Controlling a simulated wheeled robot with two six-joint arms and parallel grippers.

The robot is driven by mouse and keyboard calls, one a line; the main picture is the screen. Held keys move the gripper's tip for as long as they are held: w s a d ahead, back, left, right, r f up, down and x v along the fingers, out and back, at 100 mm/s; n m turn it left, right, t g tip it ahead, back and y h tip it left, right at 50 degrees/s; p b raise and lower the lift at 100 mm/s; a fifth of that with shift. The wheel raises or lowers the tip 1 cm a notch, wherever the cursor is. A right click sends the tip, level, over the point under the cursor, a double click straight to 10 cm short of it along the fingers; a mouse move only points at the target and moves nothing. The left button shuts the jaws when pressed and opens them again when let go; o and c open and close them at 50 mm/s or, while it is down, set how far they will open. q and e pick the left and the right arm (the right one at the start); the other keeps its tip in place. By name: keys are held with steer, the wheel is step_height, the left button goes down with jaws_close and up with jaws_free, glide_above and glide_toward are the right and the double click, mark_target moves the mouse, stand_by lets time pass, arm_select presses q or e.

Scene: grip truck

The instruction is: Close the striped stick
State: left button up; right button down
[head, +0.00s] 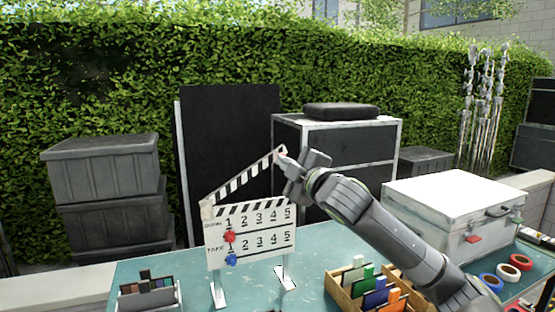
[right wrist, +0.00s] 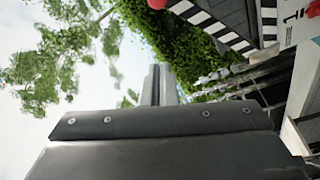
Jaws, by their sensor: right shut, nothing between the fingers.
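A clapperboard (head: 250,237) stands upright on two white feet on the teal table. Its striped stick (head: 240,178) is raised, hinged at the left and slanting up to the right, with a wedge of space above the striped top edge of the board. A small red knob (head: 282,152) is at the stick's free end; it also shows in the right wrist view (right wrist: 157,4). My right gripper (head: 285,170) is shut and empty, just right of the stick's free end. Whether it touches the stick is unclear. The right wrist view also shows the striped stick (right wrist: 212,25). My left gripper is out of view.
The teal table (head: 150,268) holds a wooden box (head: 345,292) of coloured cards at the front, a dark card holder (head: 148,290) at left, tape rolls (head: 515,262) and a white case (head: 455,210) at right. Dark crates and panels stand behind.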

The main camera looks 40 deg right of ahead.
mark_target(275, 155)
steer(key=w+d+p, duration=0.1)
steer(key=w, duration=0.2)
steer(key=w+d+p, duration=0.1)
steer(key=w+p, duration=0.1)
steer(key=w, duration=0.1)
steer(key=w+d+p, duration=0.1)
steer(key=w+p, duration=0.1)
steer(key=shift+w+f, duration=0.25)
steer(key=shift+w, duration=0.15)
steer(key=shift+s+d+f, duration=0.1)
steer(key=shift+d+f, duration=0.2)
steer(key=shift+f, duration=0.1)
